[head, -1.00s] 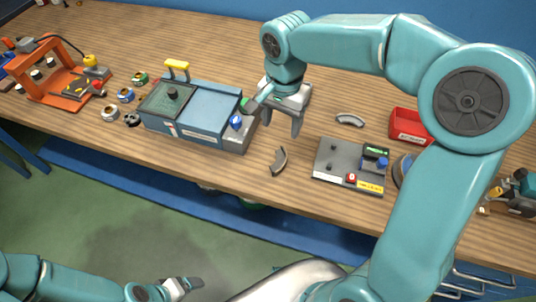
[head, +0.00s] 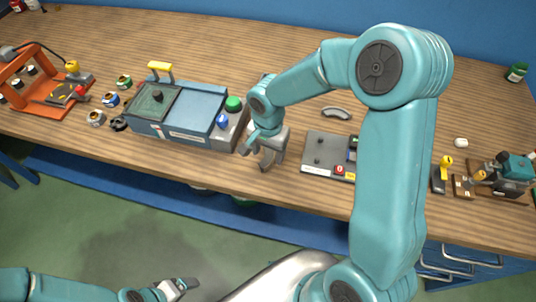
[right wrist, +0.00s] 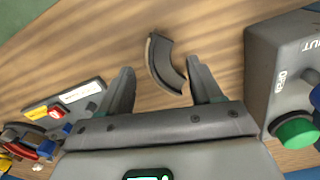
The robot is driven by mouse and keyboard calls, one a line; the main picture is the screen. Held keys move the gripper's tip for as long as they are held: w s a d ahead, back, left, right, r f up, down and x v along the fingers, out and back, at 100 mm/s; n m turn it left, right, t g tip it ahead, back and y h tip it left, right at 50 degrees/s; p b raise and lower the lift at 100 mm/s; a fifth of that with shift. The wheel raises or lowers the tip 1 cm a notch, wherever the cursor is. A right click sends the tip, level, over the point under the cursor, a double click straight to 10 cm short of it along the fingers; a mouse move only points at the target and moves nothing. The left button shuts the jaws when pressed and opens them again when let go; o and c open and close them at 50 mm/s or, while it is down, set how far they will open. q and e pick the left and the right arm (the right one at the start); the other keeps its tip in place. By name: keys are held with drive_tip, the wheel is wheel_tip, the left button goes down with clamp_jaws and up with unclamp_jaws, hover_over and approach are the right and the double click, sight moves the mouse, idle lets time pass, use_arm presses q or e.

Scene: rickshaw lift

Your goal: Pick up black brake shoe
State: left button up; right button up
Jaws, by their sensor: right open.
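A dark curved brake shoe (head: 267,160) lies on the wooden bench near its front edge, partly hidden by my right gripper in the head view. In the right wrist view the curved shoe (right wrist: 167,64) lies between and just beyond the fingertips. My right gripper (head: 262,154) is open and points down over it; its two fingers also show apart in the right wrist view (right wrist: 160,75). No contact is visible. A second, lighter grey curved piece (head: 336,113) lies further back. My left gripper (head: 178,287) is low in front of the bench, its jaws unclear.
A blue-grey machine (head: 178,112) with a green button (head: 233,103) stands just left of my right gripper. A grey plate fixture (head: 318,160) stands to the right. An orange frame (head: 38,85) is far left, and a teal motor unit (head: 514,168) far right.

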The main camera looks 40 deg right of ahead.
drive_tip(key=shift+w+f, duration=0.1)
drive_tip(key=shift+f, duration=0.8)
clamp_jaws()
drive_tip(key=shift+r, duration=0.2)
